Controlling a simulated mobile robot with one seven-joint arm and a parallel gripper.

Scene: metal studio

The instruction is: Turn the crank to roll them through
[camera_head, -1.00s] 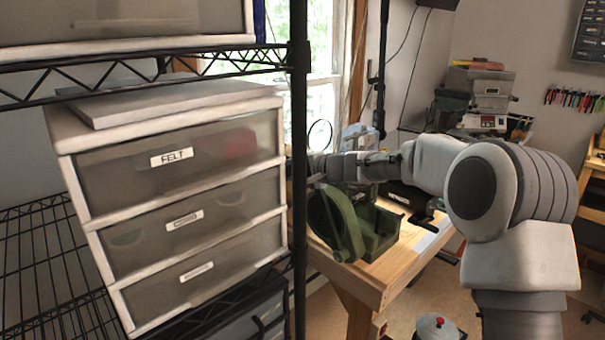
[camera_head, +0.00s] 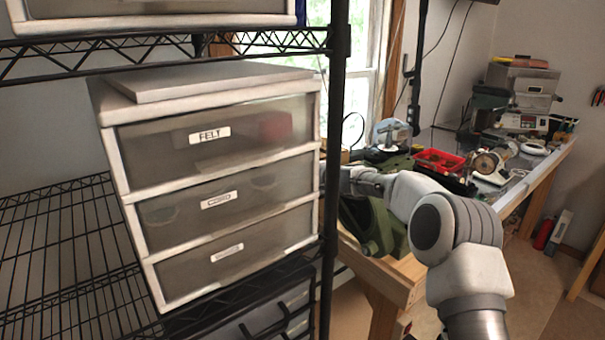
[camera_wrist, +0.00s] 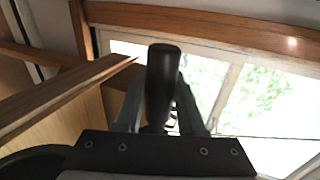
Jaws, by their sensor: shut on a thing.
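A green machine (camera_head: 372,222) stands on the wooden bench, partly hidden behind the black rack post and my arm. In the wrist view, a dark rounded crank handle (camera_wrist: 162,75) stands between the two fingers of my gripper (camera_wrist: 160,105), which is shut on it. The handle's top end sticks out past the fingers. In the head view my gripper is hidden behind the rack post and drawer unit. The rollers and anything between them cannot be made out.
A wire rack with a black post (camera_head: 334,150) and a white drawer unit (camera_head: 215,185) fills the left, close to my arm. The wooden bench (camera_head: 400,275) holds a red bin (camera_head: 438,160), a round-faced device (camera_head: 487,163) and other tools. Floor is open at the right.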

